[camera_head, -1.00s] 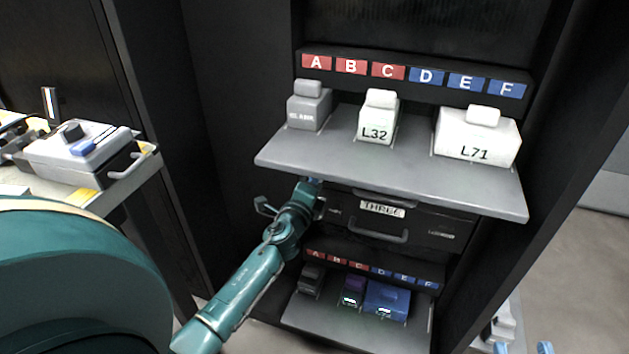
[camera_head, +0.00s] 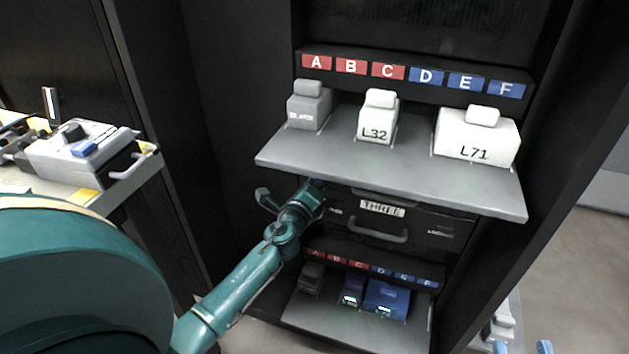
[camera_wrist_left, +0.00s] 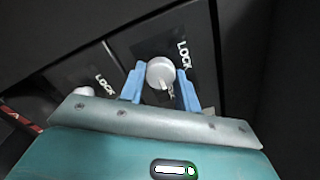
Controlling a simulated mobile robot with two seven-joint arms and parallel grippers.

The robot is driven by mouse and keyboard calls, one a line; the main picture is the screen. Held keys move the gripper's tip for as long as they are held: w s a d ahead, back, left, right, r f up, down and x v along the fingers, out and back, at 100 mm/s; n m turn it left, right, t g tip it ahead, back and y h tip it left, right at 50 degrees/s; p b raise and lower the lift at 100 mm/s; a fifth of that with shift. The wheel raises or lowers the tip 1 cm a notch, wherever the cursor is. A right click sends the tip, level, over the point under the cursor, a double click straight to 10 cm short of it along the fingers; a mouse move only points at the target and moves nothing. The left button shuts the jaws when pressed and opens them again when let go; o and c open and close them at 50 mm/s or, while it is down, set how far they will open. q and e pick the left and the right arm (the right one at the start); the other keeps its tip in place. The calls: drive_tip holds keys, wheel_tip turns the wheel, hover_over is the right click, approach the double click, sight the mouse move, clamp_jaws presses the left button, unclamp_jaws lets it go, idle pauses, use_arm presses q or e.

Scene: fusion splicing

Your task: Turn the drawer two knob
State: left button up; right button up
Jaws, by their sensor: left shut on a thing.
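A round silver knob (camera_wrist_left: 160,72) with a pale pointer shows in the left wrist view, on a dark panel beside white LOCK lettering (camera_wrist_left: 183,55). My left gripper (camera_wrist_left: 160,84) is shut on this knob, with one blue finger on each side. In the head view my left arm (camera_head: 285,228) reaches under the grey pulled-out shelf (camera_head: 400,170), which hides the gripper and knob. My right gripper (camera_head: 522,348) shows only as two blue fingertips at the bottom right edge, apart and empty.
A drawer labelled THREE (camera_head: 382,208) with a handle (camera_head: 378,231) lies under the shelf. A second knob (camera_wrist_left: 85,92) sits left of the held one. White boxes L32 (camera_head: 376,120) and L71 (camera_head: 476,138) stand on the shelf. A lower shelf (camera_head: 335,325) holds darker boxes.

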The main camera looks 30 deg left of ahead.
use_arm(q)
drive_tip(key=shift+r, duration=0.1)
drive_tip(key=o, duration=1)
drive_tip(key=shift+s, duration=0.1)
drive_tip(key=v, duration=1.3)
drive_tip(key=shift+a, duration=0.1)
